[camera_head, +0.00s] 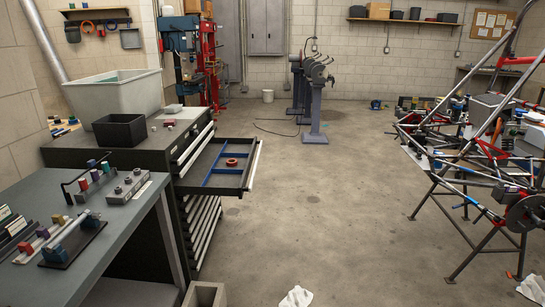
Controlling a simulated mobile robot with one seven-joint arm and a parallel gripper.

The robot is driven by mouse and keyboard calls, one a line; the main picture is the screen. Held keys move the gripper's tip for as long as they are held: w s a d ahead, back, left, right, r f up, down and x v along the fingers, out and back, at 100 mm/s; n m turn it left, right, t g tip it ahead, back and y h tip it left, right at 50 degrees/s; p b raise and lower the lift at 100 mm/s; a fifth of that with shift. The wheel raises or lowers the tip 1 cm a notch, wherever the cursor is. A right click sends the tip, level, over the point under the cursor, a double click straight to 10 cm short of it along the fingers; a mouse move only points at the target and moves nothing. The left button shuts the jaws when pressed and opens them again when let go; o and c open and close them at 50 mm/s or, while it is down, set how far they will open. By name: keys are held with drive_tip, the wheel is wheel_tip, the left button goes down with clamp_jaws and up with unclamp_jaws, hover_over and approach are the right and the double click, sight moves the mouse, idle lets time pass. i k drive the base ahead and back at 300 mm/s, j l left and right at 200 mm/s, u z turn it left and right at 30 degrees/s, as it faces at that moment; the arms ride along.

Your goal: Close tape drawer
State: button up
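The open drawer (207,176) sticks out to the right from the dark tool cabinet (105,157), near the top of its drawer stack. It has a pale front strip (252,165) and blue dividers inside. A red ring-shaped roll, likely tape (231,162), lies in one of its compartments. The other drawers (207,225) below it look shut. My gripper is not in view, and no part of my arm shows.
A grey workbench (128,222) with small parts stands at the near left. A concrete block (205,294) and a white rag (296,297) lie on the floor. A tube chassis (470,165) on stands fills the right. The middle floor (325,205) is clear.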

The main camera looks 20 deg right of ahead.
sight(209, 175)
drive_tip(key=i+l, duration=0.75)
drive_tip(key=i, duration=0.2)
drive_tip(key=i+l+z, duration=0.1)
drive_tip(key=i+l, duration=0.4)
drive_tip(key=i, duration=0.25)
drive_tip(key=i+l, duration=0.15)
drive_tip(key=i, duration=0.2)
drive_tip(key=i+l, duration=0.15)
drive_tip(key=i, duration=0.25)
drive_tip(key=i+u, duration=0.1)
drive_tip(key=i, duration=1.05)
